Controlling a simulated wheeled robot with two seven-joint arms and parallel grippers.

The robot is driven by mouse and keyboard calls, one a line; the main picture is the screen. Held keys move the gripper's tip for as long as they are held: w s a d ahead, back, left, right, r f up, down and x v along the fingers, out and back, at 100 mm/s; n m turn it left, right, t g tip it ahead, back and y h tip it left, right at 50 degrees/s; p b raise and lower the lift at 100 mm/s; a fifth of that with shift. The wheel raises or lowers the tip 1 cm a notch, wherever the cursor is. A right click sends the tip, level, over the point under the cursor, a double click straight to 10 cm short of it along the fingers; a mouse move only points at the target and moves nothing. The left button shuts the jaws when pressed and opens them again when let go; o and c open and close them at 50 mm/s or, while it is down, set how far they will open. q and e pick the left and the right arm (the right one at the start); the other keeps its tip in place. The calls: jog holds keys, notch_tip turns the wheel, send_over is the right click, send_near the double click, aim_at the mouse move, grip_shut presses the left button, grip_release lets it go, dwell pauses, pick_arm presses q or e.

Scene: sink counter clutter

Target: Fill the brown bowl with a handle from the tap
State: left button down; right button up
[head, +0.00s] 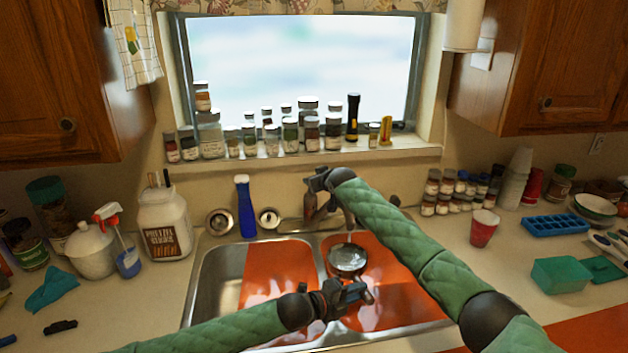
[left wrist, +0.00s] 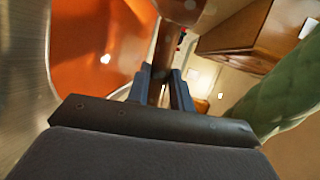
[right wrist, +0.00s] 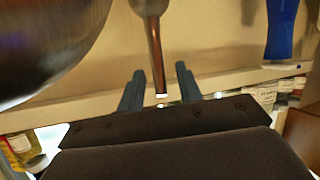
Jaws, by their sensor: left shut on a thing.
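The brown bowl with a handle (head: 347,261) is over the right sink basin, with shiny water inside. A thin stream falls into it from the tap (head: 318,205). My left gripper (head: 352,292) is shut on the bowl's handle, on the near side; the handle (left wrist: 160,62) stands between the fingers in the left wrist view. My right gripper (head: 316,184) is up at the tap. In the right wrist view its fingers (right wrist: 160,88) are open on either side of a metal tap lever (right wrist: 154,50), with gaps showing. My right arm hides part of the tap.
The double sink (head: 215,285) has orange surfaces inside. A blue bottle (head: 245,207) stands behind it. A red cup (head: 483,228), a blue ice tray (head: 556,225) and a teal box (head: 560,274) are on the right counter. Several jars line the windowsill.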

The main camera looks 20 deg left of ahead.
dwell(0.3)
jog(key=shift+a, duration=0.1)
grip_shut()
jog(key=shift+f, duration=0.15)
jog(key=shift+s+d+f+t+y, duration=0.35)
jog(key=shift+s+d+t+y, duration=0.1)
jog(key=shift+t+y, duration=0.25)
grip_release()
jog(key=shift+d, duration=0.15)
